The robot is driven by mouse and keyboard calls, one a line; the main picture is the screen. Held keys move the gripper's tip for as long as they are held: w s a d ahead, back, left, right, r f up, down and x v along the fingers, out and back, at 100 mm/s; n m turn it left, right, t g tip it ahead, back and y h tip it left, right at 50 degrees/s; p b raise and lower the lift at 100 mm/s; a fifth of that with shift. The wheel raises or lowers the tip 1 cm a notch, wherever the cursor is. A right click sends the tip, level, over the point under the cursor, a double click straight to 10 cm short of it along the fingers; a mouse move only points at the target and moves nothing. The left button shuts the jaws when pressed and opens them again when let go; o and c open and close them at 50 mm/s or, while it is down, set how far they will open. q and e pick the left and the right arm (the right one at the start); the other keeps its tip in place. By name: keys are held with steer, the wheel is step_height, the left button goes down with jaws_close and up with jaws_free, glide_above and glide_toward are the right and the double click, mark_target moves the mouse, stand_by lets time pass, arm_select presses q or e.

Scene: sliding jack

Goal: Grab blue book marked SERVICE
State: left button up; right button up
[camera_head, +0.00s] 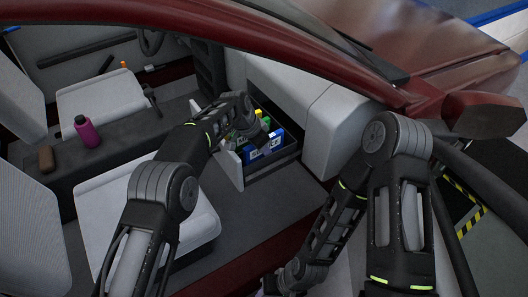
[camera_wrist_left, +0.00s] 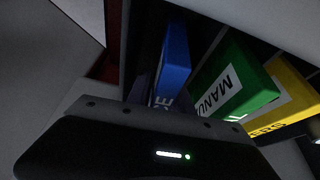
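The blue book (camera_head: 276,141) stands in the open glove box on the passenger side in the head view. In the left wrist view the blue book (camera_wrist_left: 175,62) is upright just ahead of my gripper, with the letters "CE" showing on its lower edge. The rest of its marking is hidden. My left gripper (camera_head: 262,126) reaches down into the glove box at the books. Dark shapes lie beside the blue book in the wrist view, but I cannot tell whether the fingers are open or touch it. My right arm hangs at the bottom, its gripper out of view.
A green book marked "MANU" (camera_wrist_left: 238,88) and a yellow book (camera_wrist_left: 290,100) stand right of the blue one. The glove box (camera_head: 283,163) walls are close around. A pink bottle (camera_head: 87,132) and brown object (camera_head: 46,158) sit on the console. The red door frame arches above.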

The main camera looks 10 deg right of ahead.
arm_select(q)
steer(key=shift+c, duration=0.5)
jaws_close()
steer(key=shift+r, duration=0.15)
step_height(320, 180, up, 10)
steer(key=shift+f, duration=0.1)
stand_by(0.3)
stand_by(0.4)
